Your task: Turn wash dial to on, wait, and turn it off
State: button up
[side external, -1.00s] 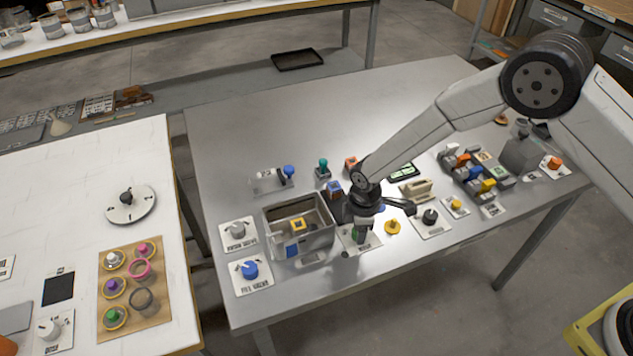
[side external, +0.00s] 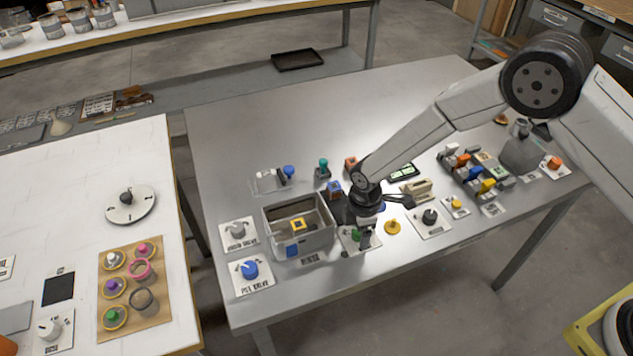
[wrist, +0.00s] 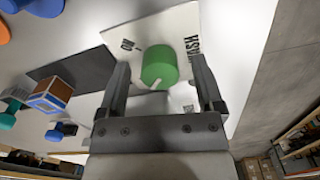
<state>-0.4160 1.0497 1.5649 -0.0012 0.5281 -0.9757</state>
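The wash dial is a green round knob (wrist: 159,65) with a white pointer line, on a white plate (wrist: 120,40) marked "WASH" and "ON". In the wrist view, the pointer line aims toward the bottom, slightly left, away from the "ON" mark. My gripper (wrist: 160,82) is open, one finger on each side of the knob, with visible gaps. Whether the fingertips are level with the knob or above it is unclear. In the side view, the green knob (side external: 357,236) shows beside my gripper (side external: 366,238), which partly covers the plate.
A grey open bin (side external: 318,240) stands left of the dial, with a blue-knobbed valve plate (side external: 242,284) near it. A yellow knob (side external: 392,227) and a black knob (side external: 430,216) sit close on the right.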

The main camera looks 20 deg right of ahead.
dwell(0.3)
jog(key=shift+r, duration=3.9)
jog(key=shift+d+r, duration=0.3)
jog(key=s+d+r+m+t, duration=0.1)
jog(key=s+d+r+m, duration=0.4)
jog(key=s+d+m, duration=0.3)
jog(key=s+d+r+m+t, duration=0.1)
jog(key=s+d+r+m, duration=0.5)
jog(key=d, duration=0.5)
jog(key=shift+s+r+m+t, duration=0.3)
jog(key=shift+s+m, duration=0.7)
jog(key=shift+s, duration=0.2)
